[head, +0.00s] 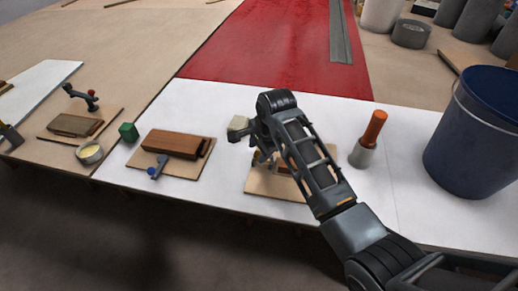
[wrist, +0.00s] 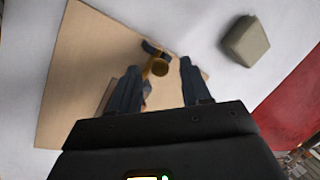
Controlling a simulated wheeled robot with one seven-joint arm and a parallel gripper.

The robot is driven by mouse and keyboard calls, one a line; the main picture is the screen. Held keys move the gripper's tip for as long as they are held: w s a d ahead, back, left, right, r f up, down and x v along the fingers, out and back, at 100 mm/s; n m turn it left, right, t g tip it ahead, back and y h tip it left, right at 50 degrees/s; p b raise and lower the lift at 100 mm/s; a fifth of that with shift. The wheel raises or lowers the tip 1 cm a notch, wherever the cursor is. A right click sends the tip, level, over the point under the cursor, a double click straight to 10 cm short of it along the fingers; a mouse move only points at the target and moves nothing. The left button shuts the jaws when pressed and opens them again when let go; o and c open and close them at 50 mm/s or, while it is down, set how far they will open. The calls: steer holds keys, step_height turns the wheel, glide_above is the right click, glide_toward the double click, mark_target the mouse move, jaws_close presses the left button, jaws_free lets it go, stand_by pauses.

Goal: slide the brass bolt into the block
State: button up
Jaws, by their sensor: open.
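The brass bolt (wrist: 160,67) shows in the wrist view as a round brass knob, with a dark bracket beside it. It lies between the tips of my gripper (wrist: 159,64). The jaws are open, with a gap on each side of the knob, wider on the right. In the head view my gripper (head: 262,157) is low over a plywood board (head: 262,187), and my arm hides most of what is there. A bit of the brown block (head: 283,166) shows behind my arm on that board. The bolt's shaft and the block's hole are hidden.
A pale beige block (head: 238,127) lies just behind the board. To the left are a brown block (head: 172,143) with a blue-knobbed bolt (head: 157,168) and a green cube (head: 128,131). An orange-handled tool (head: 372,138) and a blue bucket (head: 475,135) stand to the right.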

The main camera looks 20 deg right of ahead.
steer(key=shift+f, duration=0.3)
steer(key=shift+w, duration=0.1)
jaws_close()
stand_by(0.4)
